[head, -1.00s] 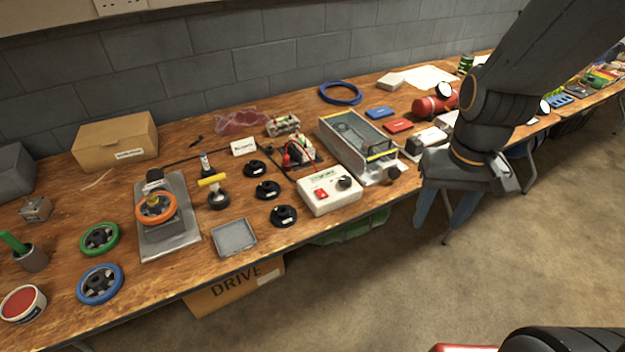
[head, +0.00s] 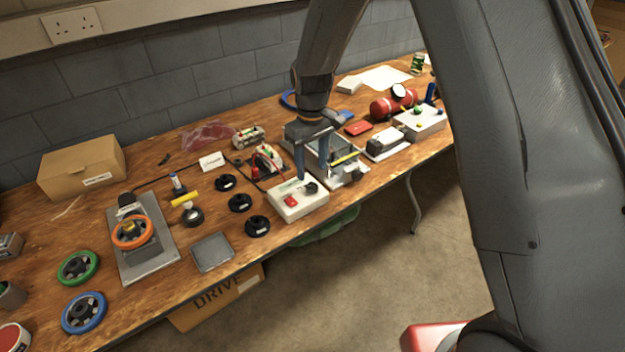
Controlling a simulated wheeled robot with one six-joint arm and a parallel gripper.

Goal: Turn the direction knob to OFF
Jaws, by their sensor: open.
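The direction knob is the black knob (head: 311,188) on the right part of a white control box (head: 290,208), which also carries a red switch (head: 291,201). The box stands near the table's front edge. My gripper (head: 312,174) is open and points down over the box, with its two blue-grey fingers apart. In the picture the fingertips are just above the knob, one towards its left and one towards its right. I cannot tell whether they touch it. The knob's pointer and the box lettering are too small to read.
A metal tray-like unit with a yellow bar (head: 345,158) stands right of the box, partly behind my gripper. Black discs (head: 257,226) lie to the left. A red cylinder (head: 393,105) is farther right. A shallow grey tray (head: 212,252) is at the front left.

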